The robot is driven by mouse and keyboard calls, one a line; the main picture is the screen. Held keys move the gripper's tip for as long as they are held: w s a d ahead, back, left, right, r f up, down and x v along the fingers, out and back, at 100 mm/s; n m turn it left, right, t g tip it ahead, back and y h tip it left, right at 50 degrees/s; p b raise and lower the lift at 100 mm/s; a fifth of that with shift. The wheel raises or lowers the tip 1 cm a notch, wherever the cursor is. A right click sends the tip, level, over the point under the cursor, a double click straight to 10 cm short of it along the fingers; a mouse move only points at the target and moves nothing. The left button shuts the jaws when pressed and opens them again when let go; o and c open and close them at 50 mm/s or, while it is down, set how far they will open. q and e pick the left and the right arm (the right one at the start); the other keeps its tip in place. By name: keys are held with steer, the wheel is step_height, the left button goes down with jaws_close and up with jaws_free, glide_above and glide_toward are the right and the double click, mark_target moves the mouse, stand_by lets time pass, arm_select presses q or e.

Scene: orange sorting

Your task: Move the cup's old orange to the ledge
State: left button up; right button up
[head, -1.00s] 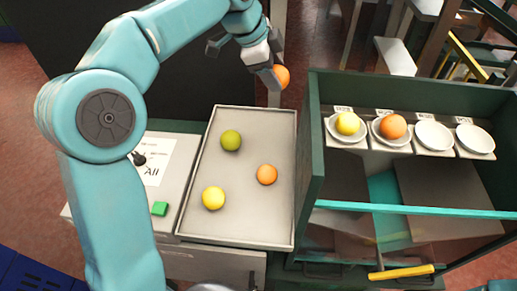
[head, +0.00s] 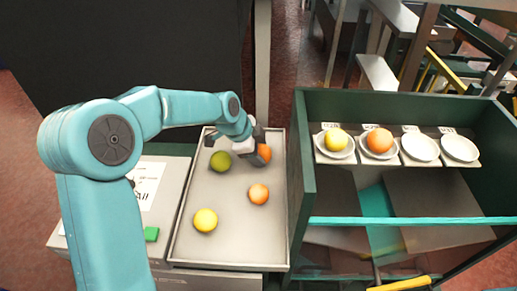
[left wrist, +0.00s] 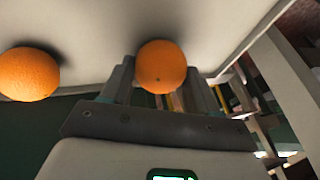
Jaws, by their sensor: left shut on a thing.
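My left gripper (head: 256,151) is at the far right part of the grey tray (head: 180,228), shut on an orange (head: 265,154). In the left wrist view the held orange (left wrist: 161,66) sits between the two fingers, close to the pale tray surface; I cannot tell whether it touches. A second orange (head: 258,194) lies loose in the tray nearer to me, and it also shows in the left wrist view (left wrist: 28,74). Another orange (head: 379,140) sits in a white dish in the green box. I cannot make out which part is the ledge. My right gripper is out of view.
A green fruit (head: 220,161) and a yellow fruit (head: 205,220) lie in the tray. The green box (head: 303,150) stands to the right, with a lemon (head: 336,140) in one labelled dish and two empty dishes (head: 420,147) (head: 459,148).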

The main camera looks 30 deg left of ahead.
arm_select(q)
steer(key=shift+s+a+r, duration=0.1)
steer(key=shift+s+r, duration=0.05)
steer(key=shift+s, duration=0.1)
steer(key=o, duration=1.1)
steer(key=shift+w+f, duration=0.2)
steer(key=shift+f, duration=0.05)
steer(key=shift+s+r, duration=0.1)
steer(key=shift+s, duration=0.05)
